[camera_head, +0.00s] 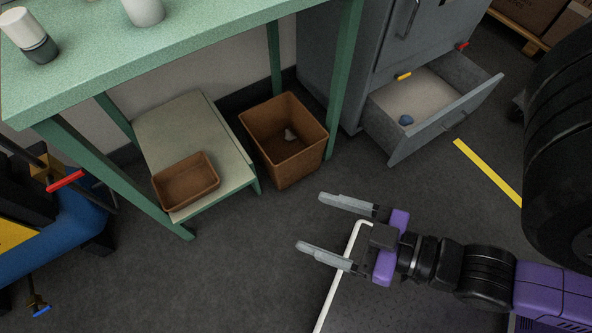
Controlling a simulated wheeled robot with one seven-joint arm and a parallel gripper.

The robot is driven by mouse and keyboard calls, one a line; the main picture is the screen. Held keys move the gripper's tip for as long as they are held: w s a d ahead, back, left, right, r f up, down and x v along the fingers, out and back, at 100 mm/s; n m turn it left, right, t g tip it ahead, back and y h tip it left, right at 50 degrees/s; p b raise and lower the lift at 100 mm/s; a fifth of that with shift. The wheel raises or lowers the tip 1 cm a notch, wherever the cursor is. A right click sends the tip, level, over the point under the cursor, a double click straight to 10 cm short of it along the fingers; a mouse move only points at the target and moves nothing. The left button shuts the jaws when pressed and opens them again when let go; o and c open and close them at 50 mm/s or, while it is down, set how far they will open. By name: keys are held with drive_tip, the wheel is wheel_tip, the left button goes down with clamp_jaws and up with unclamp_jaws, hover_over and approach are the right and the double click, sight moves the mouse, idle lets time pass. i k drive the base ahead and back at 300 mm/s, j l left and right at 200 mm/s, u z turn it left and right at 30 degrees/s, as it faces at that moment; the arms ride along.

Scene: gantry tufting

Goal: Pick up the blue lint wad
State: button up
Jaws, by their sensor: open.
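The blue lint wad (406,120) is a small rounded lump lying in the open bottom drawer (427,143) of a grey metal cabinet, close to the drawer's front panel. My gripper (310,221) is open and empty, its two grey fingers pointing left. It is nearer the camera than the drawer, below and to the left of it in the picture, and well apart from the wad.
A yellow object (403,76) sits at the drawer's back edge. A brown bin (285,139) with a pale scrap inside stands left of the cabinet (345,65). A green table (150,75) has a low shelf (195,130) bearing a brown tray (186,201). Floor before the drawer is clear.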

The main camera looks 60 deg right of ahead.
sight(405, 120)
drive_tip(key=k+j, duration=0.2)
drive_tip(key=z, duration=2.2)
drive_tip(key=i+l, duration=0.3)
drive_tip(key=i+l+u, duration=0.1)
drive_tip(key=i+l, duration=0.2)
drive_tip(key=l, duration=0.25)
drive_tip(key=i+l, duration=0.3)
drive_tip(key=l, duration=0.15)
drive_tip(key=u, duration=1.45)
drive_tip(key=i, duration=0.15)
drive_tip(key=j+u, duration=0.05)
